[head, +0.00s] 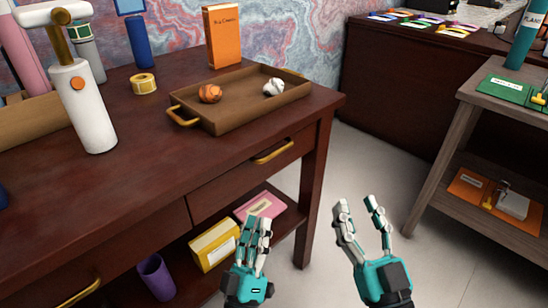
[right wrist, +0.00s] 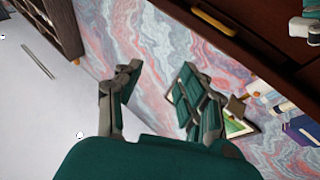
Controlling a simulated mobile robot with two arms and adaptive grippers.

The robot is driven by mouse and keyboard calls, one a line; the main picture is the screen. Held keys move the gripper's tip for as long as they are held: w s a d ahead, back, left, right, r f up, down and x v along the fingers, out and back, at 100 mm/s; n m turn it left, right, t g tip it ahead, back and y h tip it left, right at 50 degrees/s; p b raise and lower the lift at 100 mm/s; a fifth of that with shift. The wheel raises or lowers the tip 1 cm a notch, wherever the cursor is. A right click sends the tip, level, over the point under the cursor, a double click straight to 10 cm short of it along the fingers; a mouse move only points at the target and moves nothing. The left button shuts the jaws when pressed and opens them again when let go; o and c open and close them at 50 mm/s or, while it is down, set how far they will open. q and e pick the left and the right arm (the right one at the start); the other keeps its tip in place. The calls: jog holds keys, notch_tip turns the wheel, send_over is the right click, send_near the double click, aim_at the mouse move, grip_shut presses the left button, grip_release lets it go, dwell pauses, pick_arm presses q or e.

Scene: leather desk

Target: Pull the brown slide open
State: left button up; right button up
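The dark brown desk (head: 150,160) has a brown drawer (head: 235,188) at its right end, with a gold bar handle (head: 272,152). The drawer front looks flush with the desk. My right gripper (head: 358,202) is open and empty over the floor, to the right of and lower than the handle. In the right wrist view the spread fingers of this gripper (right wrist: 160,75) hold nothing, and a gold handle (right wrist: 214,20) shows beyond them at the top. My left gripper (head: 259,222) is in front of the desk's lower shelf, below the handle. Its fingers overlap, so its opening is unclear.
A brown tray (head: 240,118) with two small balls stands on the desk above the drawer. A second gold handle (head: 80,293) is at lower left. Yellow (head: 213,245) and pink boxes lie on the lower shelf. A grey side table (head: 450,130) stands right; floor between is clear.

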pick_arm(q)
jog(key=b+x, duration=0.1)
jog(key=x, duration=1.3)
pick_arm(e)
jog(key=s+r+t, duration=0.1)
jog(key=r+t, duration=0.1)
jog(key=r, duration=0.1)
jog(key=s+r+t+y, duration=0.1)
jog(key=shift+s+d+r, duration=0.1)
jog(key=shift+s+r, duration=0.05)
jog(key=shift+s, duration=0.15)
pick_arm(q)
grip_shut()
